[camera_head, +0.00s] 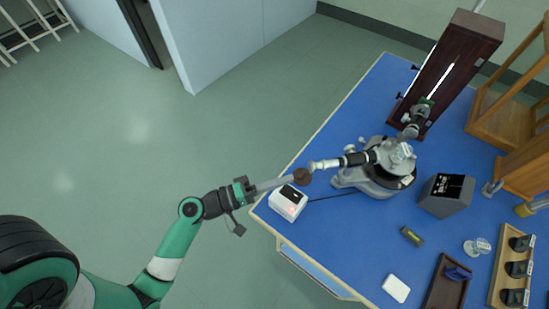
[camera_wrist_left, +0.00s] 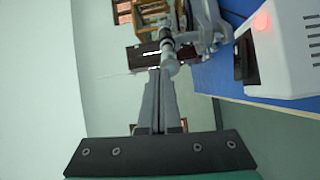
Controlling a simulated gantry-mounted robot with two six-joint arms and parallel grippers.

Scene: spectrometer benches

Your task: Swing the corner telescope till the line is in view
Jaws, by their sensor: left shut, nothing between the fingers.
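The spectrometer (camera_head: 374,182) stands on the blue bench with a round grey base. Its telescope (camera_head: 345,161) is a grey and black tube pointing left toward the bench edge. It also shows in the wrist view (camera_wrist_left: 168,62), just past my fingertips. My left gripper (camera_head: 290,181) is shut and empty; its long fingers reach toward the telescope's eyepiece end. The closed fingers show in the wrist view (camera_wrist_left: 158,72). My right gripper is not in view.
A tall dark wooden lamp box (camera_head: 458,62) with a bright slit stands behind the spectrometer. A white box (camera_head: 288,203) with a red light sits below the eyepiece end. A grey box (camera_head: 446,194) and wooden trays (camera_head: 441,290) are at right. Open floor lies left.

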